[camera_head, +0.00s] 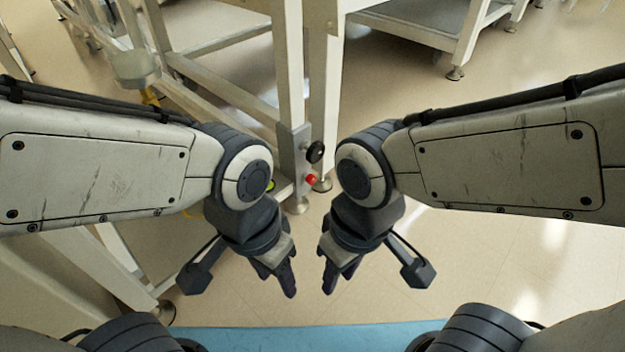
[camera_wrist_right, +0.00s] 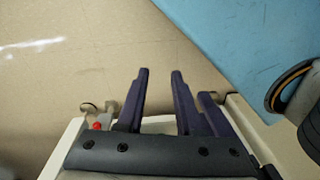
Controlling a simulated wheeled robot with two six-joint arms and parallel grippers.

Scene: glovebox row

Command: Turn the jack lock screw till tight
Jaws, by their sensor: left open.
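A grey plate (camera_head: 293,160) on a light frame leg carries a black round knob (camera_head: 315,152) and, below it, a small red knob (camera_head: 312,180). I cannot tell which is the jack lock screw. A small red part (camera_wrist_right: 97,125) also shows in the right wrist view, beside my gripper body. My left gripper (camera_head: 285,284) is open and empty, pointing down in front of the leg. My right gripper (camera_head: 329,280) is also open and empty, pointing down; its two fingers (camera_wrist_right: 159,75) stand apart in the wrist view. Neither gripper touches the knobs.
The leg stands on a round foot (camera_head: 297,206) on the beige floor. Light frame beams (camera_head: 222,92) run behind and left. A second bench frame (camera_head: 425,20) stands at the back right. A blue strip (camera_head: 300,338) lies at the front. Floor right of the leg is clear.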

